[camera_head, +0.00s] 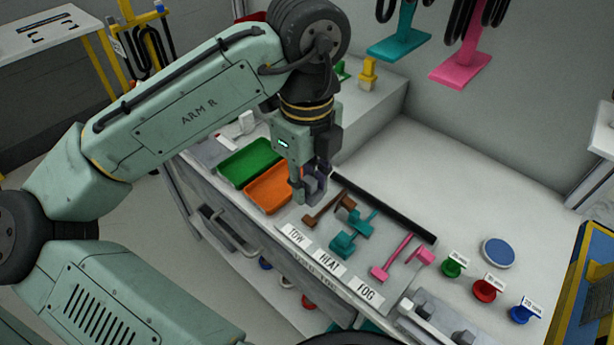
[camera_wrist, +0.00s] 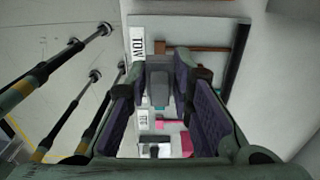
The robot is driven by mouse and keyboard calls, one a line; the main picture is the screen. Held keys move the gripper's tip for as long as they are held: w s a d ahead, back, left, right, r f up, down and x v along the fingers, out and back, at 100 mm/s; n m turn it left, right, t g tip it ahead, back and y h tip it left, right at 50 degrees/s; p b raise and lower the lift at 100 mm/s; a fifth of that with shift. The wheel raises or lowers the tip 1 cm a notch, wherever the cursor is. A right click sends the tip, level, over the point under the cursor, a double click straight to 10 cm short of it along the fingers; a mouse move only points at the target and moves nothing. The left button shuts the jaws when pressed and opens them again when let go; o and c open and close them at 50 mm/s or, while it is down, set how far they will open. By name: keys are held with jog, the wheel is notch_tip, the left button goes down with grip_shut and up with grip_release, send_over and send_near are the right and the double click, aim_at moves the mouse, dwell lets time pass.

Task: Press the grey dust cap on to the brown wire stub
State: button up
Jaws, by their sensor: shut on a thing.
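My gripper (camera_head: 311,192) is low over the work surface, just behind the TOW label. In the wrist view its purple-padded fingers (camera_wrist: 163,85) are shut on the grey dust cap (camera_wrist: 159,92), a small grey block between the pads. In the head view the fingers largely hide the cap. The brown wire stub (camera_head: 321,212) lies just right of my fingertips. It also shows in the wrist view (camera_wrist: 198,48), as a brown bar beyond the cap. I cannot tell whether cap and stub touch.
Teal (camera_head: 344,243) and pink (camera_head: 388,268) wire pieces lie to the right, by the HEAT and FOG labels. An orange tray (camera_head: 250,200) and a green tray (camera_head: 232,168) are at left. A black strip (camera_head: 390,210) runs behind the wires. Green, red and blue spools stand at right.

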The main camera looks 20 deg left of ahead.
aim_at(307, 218)
jog(key=shift+f+b, duration=1.35)
jog(key=shift+f, duration=1.2)
jog(key=shift+p, duration=0.85)
jog(key=shift+f+b, duration=0.8)
jog(key=shift+f, duration=0.45)
jog(key=shift+r, duration=0.25)
jog(key=shift+r+p, duration=0.7)
jog(key=shift+p, duration=0.35)
jog(key=shift+p, duration=0.7)
dwell(0.7)
jog(key=shift+f+b, duration=0.3)
jog(key=shift+f, duration=0.1)
